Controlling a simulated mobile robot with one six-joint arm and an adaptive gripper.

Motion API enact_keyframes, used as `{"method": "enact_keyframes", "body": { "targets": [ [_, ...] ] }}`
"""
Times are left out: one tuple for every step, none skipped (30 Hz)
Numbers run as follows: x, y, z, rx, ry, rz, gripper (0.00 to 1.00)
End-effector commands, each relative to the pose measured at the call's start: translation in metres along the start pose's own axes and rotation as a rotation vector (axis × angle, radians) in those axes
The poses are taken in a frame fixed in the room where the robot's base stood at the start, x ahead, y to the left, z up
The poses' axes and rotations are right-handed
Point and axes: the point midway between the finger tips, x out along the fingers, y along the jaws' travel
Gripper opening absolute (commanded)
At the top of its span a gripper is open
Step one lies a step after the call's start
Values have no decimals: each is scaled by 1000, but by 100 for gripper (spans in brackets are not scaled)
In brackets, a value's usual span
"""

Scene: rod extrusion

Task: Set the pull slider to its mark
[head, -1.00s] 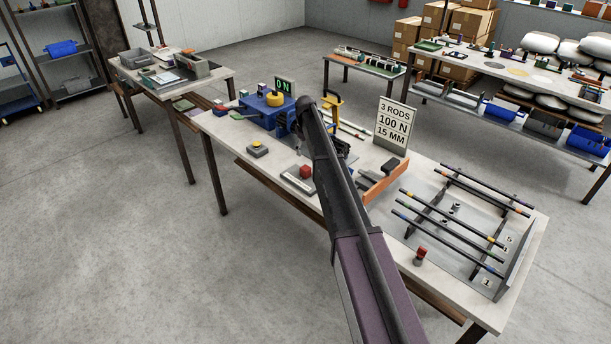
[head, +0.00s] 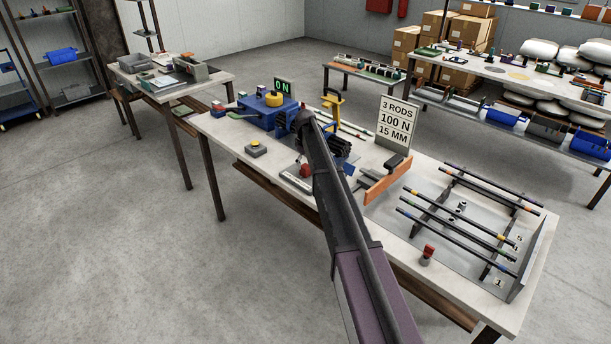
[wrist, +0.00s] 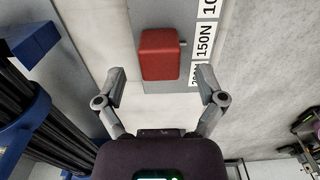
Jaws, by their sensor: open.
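The pull slider is a red block (wrist: 160,54) on a grey scale strip (wrist: 184,18) in the wrist view. Labels beside it include 150N, with part of another label above and one partly hidden below. In the head view the red block (head: 305,170) is partly covered by my arm, on its strip near the table's front edge. My gripper (wrist: 163,88) is open in the wrist view, its fingertips on either side of and just short of the block. No finger visibly touches it.
A sign (head: 397,120) reads 3 RODS, 100 N, 15 MM. A rod rack (head: 470,215) and red-topped object (head: 427,254) are at right.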

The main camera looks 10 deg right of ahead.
Motion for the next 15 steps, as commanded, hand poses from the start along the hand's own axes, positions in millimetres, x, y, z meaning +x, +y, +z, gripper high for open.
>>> {"method": "enact_keyframes", "body": {
  "targets": [
    [8, 0, 0, 0, 0, 0, 89],
    [10, 0, 0, 0, 0, 0, 89],
    [13, 0, 0, 0, 0, 0, 89],
    [16, 0, 0, 0, 0, 0, 89],
    [18, 0, 0, 0, 0, 0, 89],
    [20, 0, 0, 0, 0, 0, 89],
    [23, 0, 0, 0, 0, 0, 89],
    [24, 0, 0, 0, 0, 0, 89],
    [27, 0, 0, 0, 0, 0, 89],
    [28, 0, 0, 0, 0, 0, 89],
    [30, 0, 0, 0, 0, 0, 89],
    [32, 0, 0, 0, 0, 0, 89],
    [33, 0, 0, 0, 0, 0, 89],
    [34, 0, 0, 0, 0, 0, 89],
    [35, 0, 0, 0, 0, 0, 89]
  ]
}}
